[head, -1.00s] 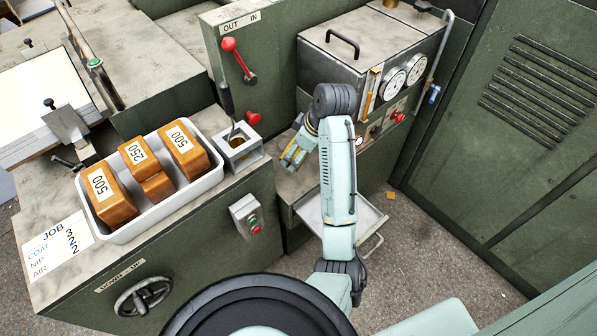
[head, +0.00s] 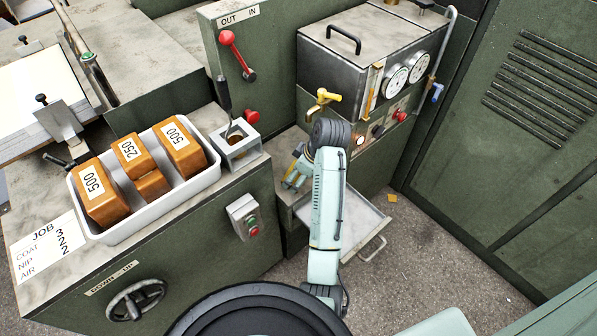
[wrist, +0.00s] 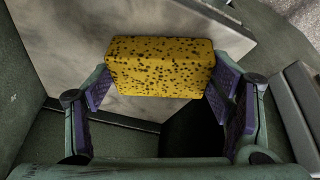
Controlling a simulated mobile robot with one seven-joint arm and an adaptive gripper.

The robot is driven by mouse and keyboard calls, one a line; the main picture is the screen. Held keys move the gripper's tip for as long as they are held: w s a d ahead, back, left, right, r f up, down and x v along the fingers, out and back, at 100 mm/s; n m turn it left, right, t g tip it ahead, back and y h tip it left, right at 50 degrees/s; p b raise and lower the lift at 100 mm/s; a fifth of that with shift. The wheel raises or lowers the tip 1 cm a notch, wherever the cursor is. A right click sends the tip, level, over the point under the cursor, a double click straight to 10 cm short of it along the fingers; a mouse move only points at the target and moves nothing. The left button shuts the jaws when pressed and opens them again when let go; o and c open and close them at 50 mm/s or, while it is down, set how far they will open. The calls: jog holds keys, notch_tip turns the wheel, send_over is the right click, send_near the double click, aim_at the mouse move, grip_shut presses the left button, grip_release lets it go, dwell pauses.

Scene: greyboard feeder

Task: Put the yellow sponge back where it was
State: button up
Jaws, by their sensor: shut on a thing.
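The yellow sponge (wrist: 160,66), a speckled block, is held between the purple pads of my gripper (wrist: 162,82) in the wrist view. The pads press on its left and right ends. Behind the sponge is a grey mottled surface (wrist: 75,45); I cannot tell whether the sponge touches it.
The white tray (head: 146,218) with orange weights stands on the cabinet top to the left, beside a square metal cup (head: 236,153). A metal tray (head: 358,225) juts out low on the right.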

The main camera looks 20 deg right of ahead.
jog(key=shift+f, duration=0.15)
jog(key=o, duration=1.5)
jog(key=shift+o, duration=0.2)
jog(key=p+v, duration=0.3)
jog(key=v, duration=0.9)
jog(key=shift+w, duration=0.1)
